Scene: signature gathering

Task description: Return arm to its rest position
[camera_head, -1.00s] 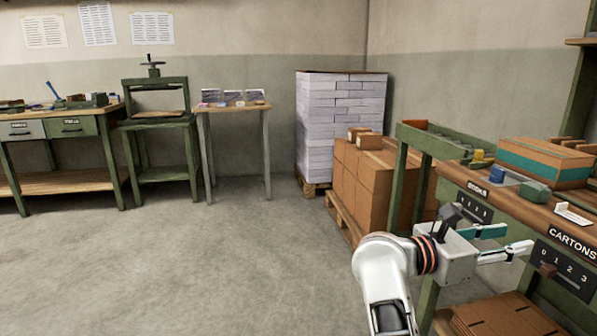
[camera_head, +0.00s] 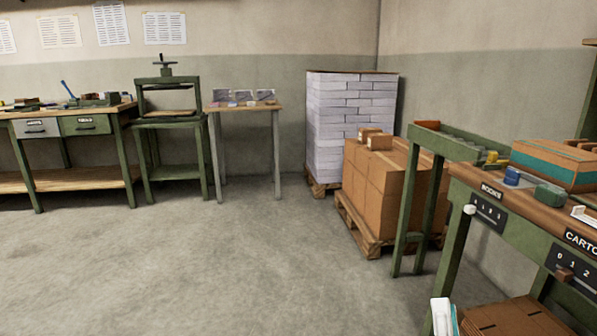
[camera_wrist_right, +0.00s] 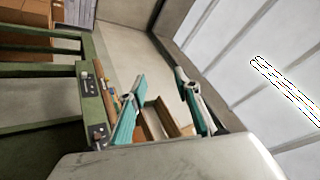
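My right gripper (camera_head: 442,315) shows only as a small white and teal piece at the bottom edge of the head view, to the right of centre. In the right wrist view its two teal-padded fingers (camera_wrist_right: 160,80) stand apart, with nothing held between them. The counter with the BOOKS and CARTONS panels (camera_head: 520,213) is to the right of the gripper in the head view. The rest of my right arm is out of the head view. My left gripper is in neither view.
Below the counter lie stacked flat cartons (camera_head: 510,318). A pallet of brown boxes (camera_head: 375,185) and a tall white paper stack (camera_head: 345,115) stand behind. The grey floor (camera_head: 230,270) at centre and left is clear. A green press (camera_head: 165,110) and a workbench (camera_head: 60,180) line the back wall.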

